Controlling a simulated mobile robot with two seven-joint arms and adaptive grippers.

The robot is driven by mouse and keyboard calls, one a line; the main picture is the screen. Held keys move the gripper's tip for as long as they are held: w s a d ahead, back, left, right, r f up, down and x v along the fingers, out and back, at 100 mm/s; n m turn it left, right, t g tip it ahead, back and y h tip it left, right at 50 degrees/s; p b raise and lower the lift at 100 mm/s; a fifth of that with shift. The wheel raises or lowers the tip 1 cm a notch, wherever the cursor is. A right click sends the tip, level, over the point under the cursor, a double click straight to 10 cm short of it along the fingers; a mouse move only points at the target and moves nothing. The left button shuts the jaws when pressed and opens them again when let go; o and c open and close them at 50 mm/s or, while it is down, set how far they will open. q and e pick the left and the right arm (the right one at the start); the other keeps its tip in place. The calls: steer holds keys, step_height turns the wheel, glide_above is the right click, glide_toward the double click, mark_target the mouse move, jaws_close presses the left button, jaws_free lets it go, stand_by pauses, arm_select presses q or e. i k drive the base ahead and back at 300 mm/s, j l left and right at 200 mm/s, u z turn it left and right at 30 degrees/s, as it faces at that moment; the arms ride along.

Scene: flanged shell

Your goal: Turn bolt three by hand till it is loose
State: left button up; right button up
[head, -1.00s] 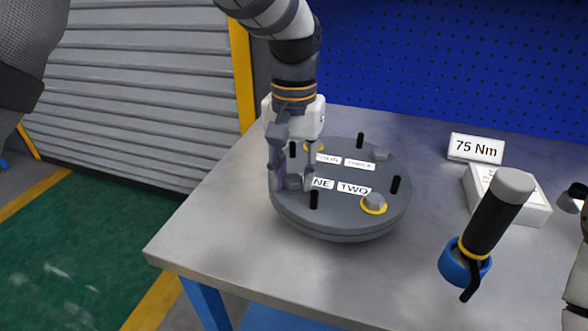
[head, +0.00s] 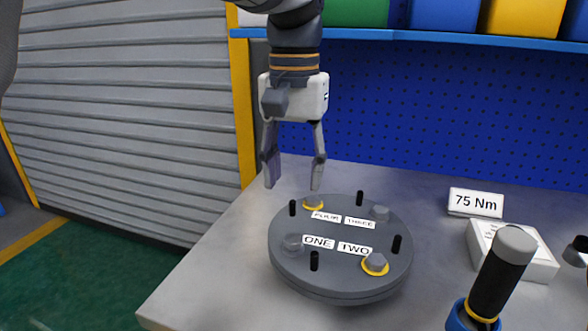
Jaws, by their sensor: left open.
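The round grey flanged shell (head: 340,279) sits on the table with labels ONE, TWO, THREE and FOUR on its top. Bolt three (head: 380,213) is a grey hex head at the far right, by the label THREE (head: 359,223), with no yellow ring visible. Bolt one (head: 292,243) is at the near left, also without a visible ring. Bolt two (head: 375,263) and bolt four (head: 313,201) have yellow rings under them. My left gripper (head: 293,186) is open and empty, pointing down above the far left of the shell, clear of the bolts. My right gripper is not in view.
Several black pins (head: 315,261) stand up from the shell. A black-handled tool with a blue collar (head: 490,285) stands at the front right. A white box (head: 538,262) and a "75 Nm" sign (head: 476,203) are behind it. A blue pegboard (head: 450,120) closes off the back.

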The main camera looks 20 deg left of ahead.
mark_target(380, 211)
steer(key=k, duration=1)
